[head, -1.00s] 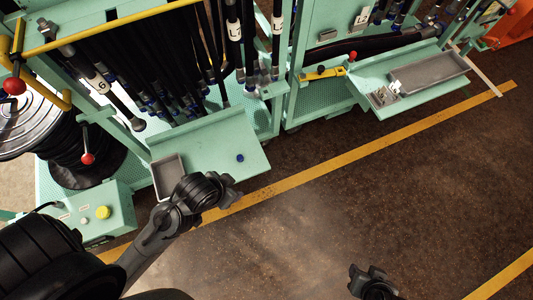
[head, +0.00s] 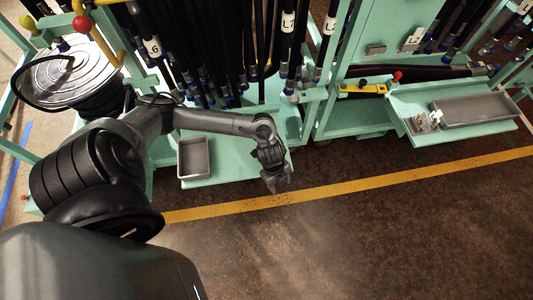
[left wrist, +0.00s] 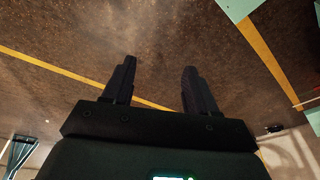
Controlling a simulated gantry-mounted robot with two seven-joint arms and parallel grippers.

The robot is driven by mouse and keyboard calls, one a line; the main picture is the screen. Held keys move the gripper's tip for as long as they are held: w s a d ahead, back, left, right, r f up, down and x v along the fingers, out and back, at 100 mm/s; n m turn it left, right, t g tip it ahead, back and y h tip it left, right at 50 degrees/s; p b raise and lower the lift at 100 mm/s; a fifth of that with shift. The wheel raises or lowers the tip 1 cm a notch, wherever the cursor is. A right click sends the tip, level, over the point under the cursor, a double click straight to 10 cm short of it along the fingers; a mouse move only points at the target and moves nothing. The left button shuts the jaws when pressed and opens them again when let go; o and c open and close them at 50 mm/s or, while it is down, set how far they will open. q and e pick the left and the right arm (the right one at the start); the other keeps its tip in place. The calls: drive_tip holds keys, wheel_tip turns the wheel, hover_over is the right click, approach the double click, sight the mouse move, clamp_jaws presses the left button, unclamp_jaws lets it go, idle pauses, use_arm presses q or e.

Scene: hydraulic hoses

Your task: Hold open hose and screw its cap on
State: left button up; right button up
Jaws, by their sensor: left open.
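Black hoses (head: 262,50) hang in the green rack, several with blue ends. A hose labelled 6 (head: 152,47) hangs at the rack's left; its lower end is hard to make out near my arm. I cannot tell which hose is open. No loose cap shows now; my left arm covers part of the green shelf (head: 223,172). My left gripper (head: 277,188) is at the shelf's front right edge, pointing down. In the left wrist view it (left wrist: 160,68) is open and empty, with bare floor beyond. My right gripper is out of view.
A grey tray (head: 194,157) sits on the shelf's left. A second green shelf at right holds a long grey tray (head: 475,109) and small metal parts (head: 425,122). A hose reel (head: 75,75) stands at left. The floor beyond the yellow line (head: 400,181) is clear.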

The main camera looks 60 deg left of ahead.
use_arm(q)
drive_tip(key=w+a+r+y, duration=0.1)
drive_tip(key=a+r, duration=0.1)
drive_tip(key=a, duration=0.6)
drive_tip(key=w+a+r+g+y, duration=0.1)
drive_tip(key=a+r, duration=0.1)
drive_tip(key=a, duration=0.6)
drive_tip(key=shift+w+a+r+n+y+b, duration=0.25)
drive_tip(key=shift+a+n+y+b, duration=0.1)
drive_tip(key=shift+b, duration=0.1)
drive_tip(key=shift+f, duration=0.1)
drive_tip(key=shift+f+b, duration=1.1)
drive_tip(key=shift+f, duration=1.7)
drive_tip(key=shift+w+f+b, duration=0.1)
drive_tip(key=shift+f+b, duration=1.35)
drive_tip(key=shift+f, duration=1.15)
drive_tip(key=shift+a, duration=0.1)
